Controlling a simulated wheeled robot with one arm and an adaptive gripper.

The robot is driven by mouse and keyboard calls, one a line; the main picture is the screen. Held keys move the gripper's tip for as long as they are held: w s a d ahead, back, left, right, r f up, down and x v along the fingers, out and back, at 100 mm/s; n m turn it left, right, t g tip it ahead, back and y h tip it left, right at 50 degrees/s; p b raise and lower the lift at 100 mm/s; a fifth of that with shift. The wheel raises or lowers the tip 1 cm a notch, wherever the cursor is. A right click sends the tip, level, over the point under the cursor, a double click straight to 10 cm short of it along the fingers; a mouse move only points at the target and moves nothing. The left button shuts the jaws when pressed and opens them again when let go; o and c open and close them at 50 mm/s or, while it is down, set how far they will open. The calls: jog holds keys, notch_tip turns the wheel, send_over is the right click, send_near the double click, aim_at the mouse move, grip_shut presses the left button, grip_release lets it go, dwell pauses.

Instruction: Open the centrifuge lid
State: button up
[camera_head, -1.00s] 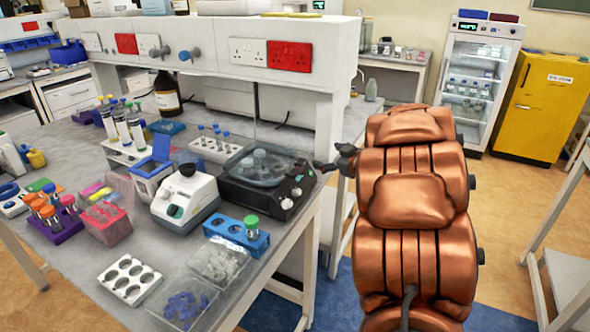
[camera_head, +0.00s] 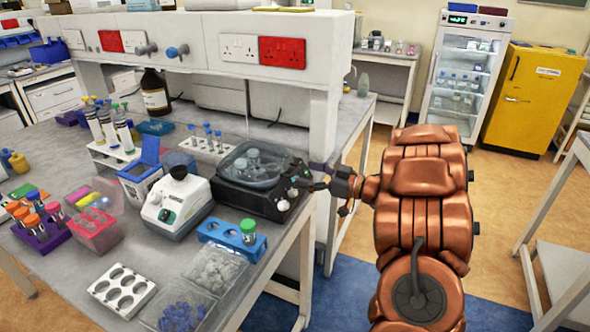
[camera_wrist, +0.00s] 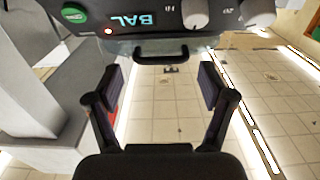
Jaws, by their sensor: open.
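The centrifuge (camera_head: 280,208) is a dark box at the right edge of the bench. Its see-through lid (camera_head: 247,180) looks shut, with pale tubes visible beneath. In the wrist view, the centrifuge front (camera_wrist: 225,15) fills the top, with a green button, a lit "BAL" readout and knobs. A dark handle (camera_wrist: 147,59) sits on a clear edge by that panel, between and beyond my fingers. My gripper (camera_wrist: 160,86) is open and empty, its fingers apart from the handle. In the head view, my gripper (camera_head: 320,185) is beside the centrifuge's right side; its fingertips are small there.
A white device with a black knob (camera_head: 180,205) stands left of the centrifuge. A blue rack (camera_head: 222,233) with a green-capped tube is in front. A bench post (camera_head: 326,130) rises close behind my gripper. Floor is open to the right.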

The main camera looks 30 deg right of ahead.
aim_at(296, 170)
jog(key=shift+p+x, duration=0.3)
jog(key=shift+x, duration=1.65)
jog(key=shift+c, duration=0.2)
jog(key=c, duration=1.3)
jog(key=shift+r, duration=0.15)
jog(key=shift+c, duration=0.2)
